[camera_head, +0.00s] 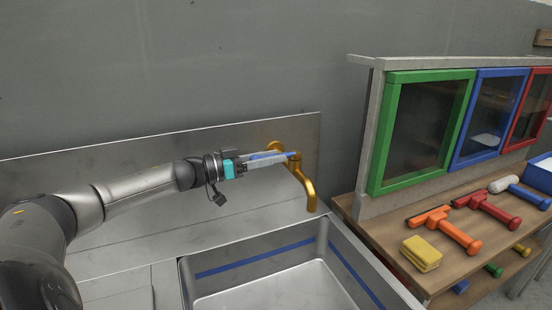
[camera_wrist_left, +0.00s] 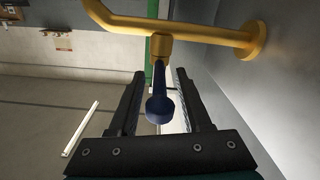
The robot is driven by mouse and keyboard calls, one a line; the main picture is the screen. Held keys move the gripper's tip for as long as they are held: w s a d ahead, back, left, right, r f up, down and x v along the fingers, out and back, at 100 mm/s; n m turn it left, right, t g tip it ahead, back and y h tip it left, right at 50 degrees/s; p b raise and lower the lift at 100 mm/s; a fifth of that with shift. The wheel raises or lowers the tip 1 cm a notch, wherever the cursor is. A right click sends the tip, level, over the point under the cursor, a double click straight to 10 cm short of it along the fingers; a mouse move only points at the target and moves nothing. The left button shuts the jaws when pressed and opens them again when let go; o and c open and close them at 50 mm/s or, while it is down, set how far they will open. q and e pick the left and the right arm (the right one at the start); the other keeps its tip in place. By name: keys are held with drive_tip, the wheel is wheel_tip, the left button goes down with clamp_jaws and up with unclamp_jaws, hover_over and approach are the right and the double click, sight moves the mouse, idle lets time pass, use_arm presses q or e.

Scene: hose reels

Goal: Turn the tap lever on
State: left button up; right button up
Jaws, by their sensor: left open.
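The brass tap (camera_head: 307,188) comes out of the wall panel above the sink, its spout bent down over the basin. In the left wrist view the tap (camera_wrist_left: 190,32) runs across the top. Its dark blue lever (camera_wrist_left: 159,98) points from the tap toward the camera and lies between the two fingers. My left gripper (camera_head: 290,157) reaches the tap from the left in the head view. In the wrist view my left gripper (camera_wrist_left: 158,78) is open, with a finger on each side of the lever and visible gaps. My right gripper is not in view.
The steel sink (camera_head: 335,262) with a blue stripe lies below the tap. To the right a wooden bench (camera_head: 384,243) holds a yellow sponge (camera_head: 421,253), an orange squeegee (camera_head: 450,230) and a red one (camera_head: 487,209). A cabinet with a green-framed door (camera_head: 377,160) stands behind them.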

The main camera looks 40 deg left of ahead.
use_arm(q)
drive_tip(key=shift+x, duration=0.8)
clamp_jaws()
idle(1.0)
